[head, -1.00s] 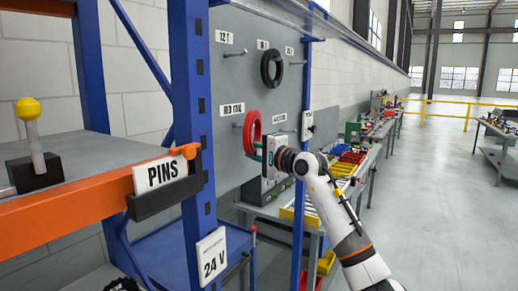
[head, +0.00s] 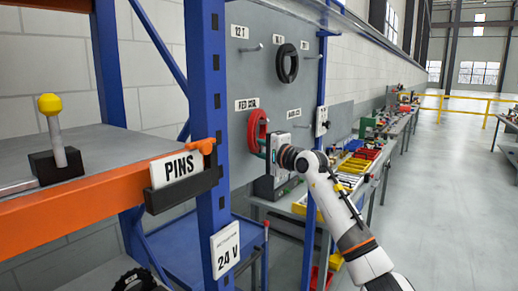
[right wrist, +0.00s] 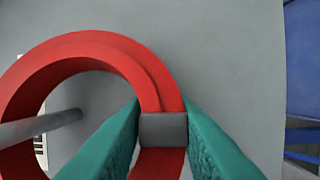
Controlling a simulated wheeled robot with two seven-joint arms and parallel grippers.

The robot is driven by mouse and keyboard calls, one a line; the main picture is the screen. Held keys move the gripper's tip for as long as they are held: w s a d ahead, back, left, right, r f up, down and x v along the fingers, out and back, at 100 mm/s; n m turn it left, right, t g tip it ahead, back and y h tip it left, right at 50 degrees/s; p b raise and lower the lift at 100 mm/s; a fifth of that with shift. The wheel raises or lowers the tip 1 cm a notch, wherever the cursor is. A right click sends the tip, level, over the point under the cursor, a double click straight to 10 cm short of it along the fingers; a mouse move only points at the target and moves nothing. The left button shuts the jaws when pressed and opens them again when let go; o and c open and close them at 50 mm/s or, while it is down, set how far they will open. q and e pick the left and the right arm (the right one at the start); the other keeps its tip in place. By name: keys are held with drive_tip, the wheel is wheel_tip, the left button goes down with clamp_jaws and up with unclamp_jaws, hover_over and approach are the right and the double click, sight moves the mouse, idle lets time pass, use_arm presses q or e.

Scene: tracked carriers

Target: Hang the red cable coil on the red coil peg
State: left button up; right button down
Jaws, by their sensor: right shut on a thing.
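The red cable coil (head: 251,134) is upright in front of the grey board, below the "RED COIL" label (head: 246,104). My right gripper (head: 266,155) is shut on the coil's lower right rim. In the right wrist view its green fingers (right wrist: 163,130) grip a grey block on the red ring (right wrist: 120,58). A grey peg (right wrist: 40,127) crosses the ring's left side and shows inside its opening, so the coil appears to be around the peg. Whether it rests on the peg I cannot tell. The peg is hidden in the head view. My left gripper is not in view.
A black coil (head: 287,63) hangs higher on the board (head: 240,75), near other pegs. A blue post (head: 205,120) and an orange shelf (head: 100,195) with a "PINS" sign stand at left. A bench with coloured bins (head: 355,165) runs behind my right arm.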

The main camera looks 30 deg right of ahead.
drive_tip(key=shift+r, duration=0.1)
drive_tip(key=c, duration=1.1)
unclamp_jaws()
drive_tip(key=shift+s, duration=0.15)
drive_tip(key=shift+s+d+f+b, duration=0.1)
drive_tip(key=shift+s+f+b, duration=0.1)
drive_tip(key=shift+s+b, duration=0.15)
drive_tip(key=s+d+b, duration=0.1)
drive_tip(key=s+b, duration=0.5)
drive_tip(key=s, duration=0.5)
drive_tip(key=shift+d+r, duration=0.2)
drive_tip(key=shift+d, duration=0.1)
